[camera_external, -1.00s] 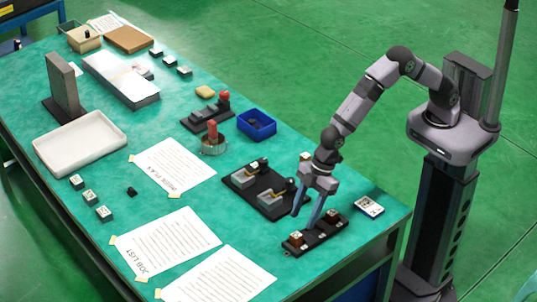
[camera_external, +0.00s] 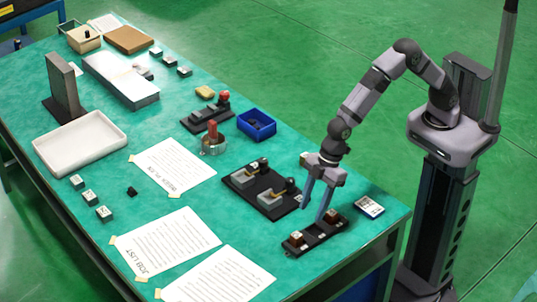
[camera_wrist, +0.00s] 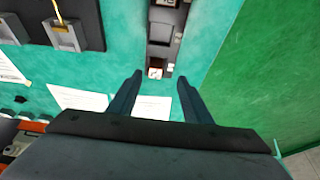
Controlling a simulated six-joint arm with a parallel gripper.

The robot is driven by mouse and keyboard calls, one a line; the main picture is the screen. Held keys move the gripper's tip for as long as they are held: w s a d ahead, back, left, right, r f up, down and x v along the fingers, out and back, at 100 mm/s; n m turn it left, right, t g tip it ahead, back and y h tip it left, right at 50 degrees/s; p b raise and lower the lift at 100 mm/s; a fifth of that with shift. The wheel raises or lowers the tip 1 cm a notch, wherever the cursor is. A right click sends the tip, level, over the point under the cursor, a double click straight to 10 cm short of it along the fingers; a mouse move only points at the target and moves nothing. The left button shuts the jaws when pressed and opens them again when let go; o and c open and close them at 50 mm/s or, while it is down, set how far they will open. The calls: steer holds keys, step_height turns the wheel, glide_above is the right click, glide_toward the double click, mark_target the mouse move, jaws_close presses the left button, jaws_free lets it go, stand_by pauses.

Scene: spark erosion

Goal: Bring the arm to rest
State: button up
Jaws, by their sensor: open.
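My gripper (camera_external: 312,207) is open and empty, with its two blue fingers pointing down. In the outside view it hangs over the near right part of the green table (camera_external: 217,181), close to a dark rack (camera_external: 318,238) that holds small brown-topped blocks. In the wrist view my gripper (camera_wrist: 158,84) has its fingers spread apart, with the end of the rack (camera_wrist: 160,54) and a brown-and-white block (camera_wrist: 156,72) showing between and beyond them. I cannot tell the exact height of the fingertips above the rack.
A black base with two grey vises (camera_external: 264,189) stands left of my gripper. A blue bin (camera_external: 256,124), a white tray (camera_external: 80,144) and a small display device (camera_external: 369,206) are on the table. Paper sheets (camera_external: 166,241) lie at the front. Open floor lies beyond the right edge.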

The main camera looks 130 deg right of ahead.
steer(key=s+a+r+g, duration=0.1)
steer(key=s+a, duration=0.1)
steer(key=s, duration=0.8)
steer(key=s+a+r+g, duration=0.1)
steer(key=s+r, duration=0.1)
steer(key=s, duration=0.9)
steer(key=s+a+r+g, duration=0.1)
steer(key=s+a+g, duration=0.1)
steer(key=s, duration=0.9)
steer(key=shift+a+r, duration=0.25)
steer(key=shift+a, duration=0.05)
steer(key=o, duration=1.4)
steer(key=shift+d, duration=0.15)
steer(key=s+d+m+g+y+p, duration=0.1)
steer(key=s+d+m+p, duration=0.15)
steer(key=d, duration=0.25)
steer(key=s+d+m+g+p, duration=0.1)
steer(key=d+m+p, duration=0.1)
steer(key=d+m, duration=0.25)
steer(key=w+d+r+m+t+p, duration=0.1)
steer(key=w+d+m+p, duration=0.1)
steer(key=d, duration=0.7)
steer(key=w+d+r+m+t+p, duration=0.1)
steer(key=w+d+m, duration=0.15)
steer(key=d, duration=0.75)
steer(key=w+d+r+n+t+h, duration=0.1)
steer(key=w+d+r+n+t, duration=0.3)
steer(key=w+d+r+n, duration=0.6)
steer(key=shift+w+n, duration=0.75)
steer(key=shift+w, duration=0.4)
